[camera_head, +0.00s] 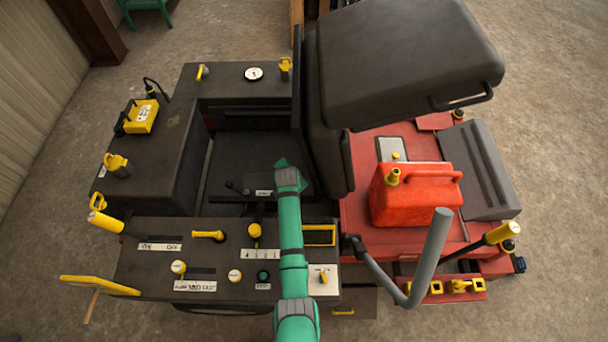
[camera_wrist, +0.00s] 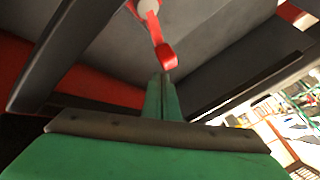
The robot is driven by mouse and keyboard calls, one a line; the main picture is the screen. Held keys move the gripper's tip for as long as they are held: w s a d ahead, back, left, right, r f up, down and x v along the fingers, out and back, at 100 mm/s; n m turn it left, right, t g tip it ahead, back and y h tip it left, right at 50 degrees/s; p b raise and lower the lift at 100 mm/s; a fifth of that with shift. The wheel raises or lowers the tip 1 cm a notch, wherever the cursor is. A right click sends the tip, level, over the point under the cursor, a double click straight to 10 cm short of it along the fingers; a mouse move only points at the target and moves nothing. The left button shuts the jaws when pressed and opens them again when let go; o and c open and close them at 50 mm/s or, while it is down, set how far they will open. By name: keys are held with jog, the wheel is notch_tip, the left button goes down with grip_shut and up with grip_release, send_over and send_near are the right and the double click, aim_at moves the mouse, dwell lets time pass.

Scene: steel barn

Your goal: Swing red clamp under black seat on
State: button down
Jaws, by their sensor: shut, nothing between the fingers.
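The red clamp (camera_wrist: 158,36) shows in the wrist view as a red lever with a rounded end. It hangs from a pale round pivot on a dark underside, which I take to be under the black seat (camera_wrist: 221,45). My gripper (camera_wrist: 166,76) is shut and empty. Its tips point up, just below the clamp's rounded end; I cannot tell whether they touch. In the head view my green arm reaches over the front console to the dark middle of the machine. The clamp is not visible there, and the fingertips cannot be made out.
A raised dark padded part (camera_head: 405,60) overhangs the right side. A red fuel can (camera_head: 412,194) stands on the red deck, near a grey curved bar (camera_head: 430,255). The console (camera_head: 220,228) carries several yellow controls. In the wrist view dark bars flank my gripper.

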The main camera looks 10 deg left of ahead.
jog(key=shift+w+a, duration=0.35)
jog(key=shift+a, duration=0.35)
dwell(1.4)
jog(key=v, duration=1)
jog(key=shift+s+r, duration=0.2)
jog(key=shift+r, duration=0.1)
jog(key=shift+f, duration=0.1)
